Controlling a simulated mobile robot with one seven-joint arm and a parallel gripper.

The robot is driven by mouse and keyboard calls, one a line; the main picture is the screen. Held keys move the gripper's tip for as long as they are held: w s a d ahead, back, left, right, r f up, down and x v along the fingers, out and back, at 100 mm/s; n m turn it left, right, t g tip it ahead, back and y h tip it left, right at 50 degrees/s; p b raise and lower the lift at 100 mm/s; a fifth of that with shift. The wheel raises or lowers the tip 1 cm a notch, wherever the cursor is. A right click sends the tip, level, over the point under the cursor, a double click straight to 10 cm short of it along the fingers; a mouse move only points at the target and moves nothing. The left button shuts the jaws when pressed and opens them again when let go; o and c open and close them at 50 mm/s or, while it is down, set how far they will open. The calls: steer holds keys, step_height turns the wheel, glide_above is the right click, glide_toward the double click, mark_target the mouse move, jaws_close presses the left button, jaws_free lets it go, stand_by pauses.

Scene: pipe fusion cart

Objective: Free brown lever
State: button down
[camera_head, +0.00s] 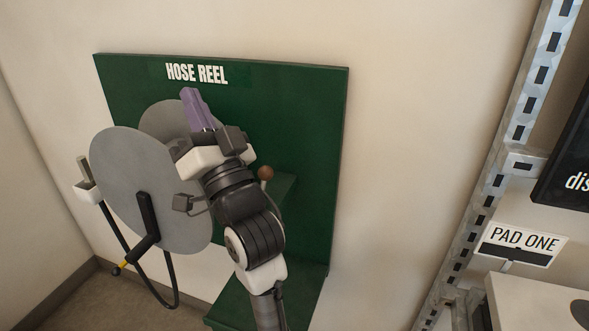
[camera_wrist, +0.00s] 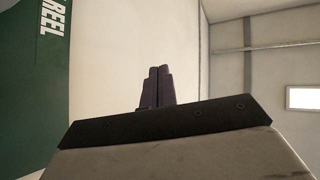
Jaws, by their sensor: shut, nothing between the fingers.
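The brown lever shows its round brown knob (camera_head: 266,172) in the head view, on the right side of the hose reel, in front of the green board. Its lower part is hidden or unclear behind my arm. My gripper (camera_head: 190,93) has purple fingers. It is up and to the left of the knob, in front of the upper board near the reel, and apart from the knob. In the wrist view my gripper (camera_wrist: 158,70) has its two fingers together with nothing between them, against a pale wall. The lever does not show in the wrist view.
Bare wall is to the right, then a metal rack post (camera_head: 480,205) and a "PAD ONE" sign (camera_head: 522,240).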

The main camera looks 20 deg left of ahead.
steer(key=w+d+f+m+g+h+p, duration=0.1)
steer(key=w+d+f+m+g+h, duration=0.1)
steer(key=w+d+f+m+h, duration=0.6)
steer(key=w+d+f+m+g+p, duration=0.1)
steer(key=d+f+m+g, duration=0.3)
steer(key=d+f, duration=0.5)
steer(key=shift+w+d+f+m+g+y, duration=0.15)
steer(key=shift+w+d+m+g+y, duration=0.25)
steer(key=shift+w, duration=0.5)
steer(key=w+a+p, duration=0.1)
steer(key=a+p, duration=0.3)
steer(key=a, duration=0.5)
steer(key=shift+w+a+f, duration=0.15)
steer(key=shift+w+a, duration=0.05)
steer(key=shift+w, duration=0.05)
